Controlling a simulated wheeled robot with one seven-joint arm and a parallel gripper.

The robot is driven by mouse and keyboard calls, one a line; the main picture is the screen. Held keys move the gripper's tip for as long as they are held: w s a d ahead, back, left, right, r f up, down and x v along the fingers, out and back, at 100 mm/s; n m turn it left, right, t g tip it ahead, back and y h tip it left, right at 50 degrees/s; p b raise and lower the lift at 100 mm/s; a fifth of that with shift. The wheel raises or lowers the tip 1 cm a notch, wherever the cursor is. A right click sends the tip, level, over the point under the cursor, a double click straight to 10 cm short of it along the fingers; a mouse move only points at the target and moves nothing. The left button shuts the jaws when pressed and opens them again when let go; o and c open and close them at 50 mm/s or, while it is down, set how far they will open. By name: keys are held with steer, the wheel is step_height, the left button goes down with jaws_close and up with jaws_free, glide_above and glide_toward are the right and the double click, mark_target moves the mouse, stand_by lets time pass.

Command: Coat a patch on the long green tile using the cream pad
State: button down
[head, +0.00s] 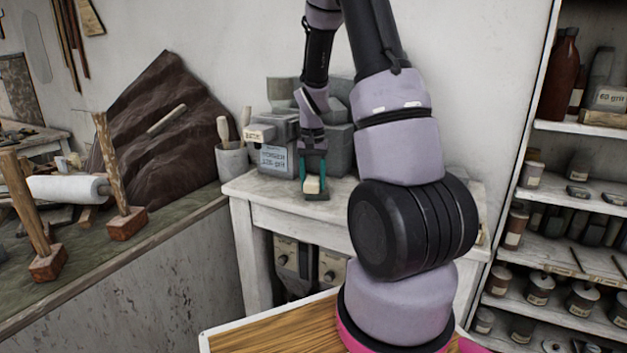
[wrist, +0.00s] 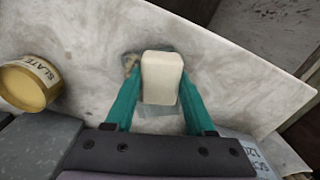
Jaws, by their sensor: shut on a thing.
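My gripper (head: 314,178) has teal fingers and is shut on the cream pad (head: 312,186), above the pale worktable by the wall. In the wrist view the pad (wrist: 161,78) sits between the two fingers. A small dark green edge (head: 317,197) shows just under the pad in the head view; I cannot tell whether it is the long green tile or part of a finger. In the wrist view a grey-blue patch lies behind the pad, mostly hidden by it. I cannot make out contact between the pad and a surface.
A tin labelled SLATE (wrist: 31,83) is left of the gripper in the wrist view. Grey blocks and boxes (head: 340,150) crowd the back of the pale table (head: 262,190). A cup of tools (head: 232,160) stands at its left end. Shelves of jars (head: 560,240) are at right.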

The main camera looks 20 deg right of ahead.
steer(key=shift+s+a, duration=0.7)
steer(key=shift+s, duration=0.25)
steer(key=shift+w+d, duration=0.55)
steer(key=shift+w, duration=0.2)
steer(key=shift+w+d, duration=0.55)
steer(key=shift+w, duration=0.2)
steer(key=shift+s+a+r, duration=0.55)
steer(key=shift+s+r, duration=0.2)
steer(key=shift+s, duration=0.05)
steer(key=shift+f, duration=0.8)
steer(key=shift+a, duration=0.1)
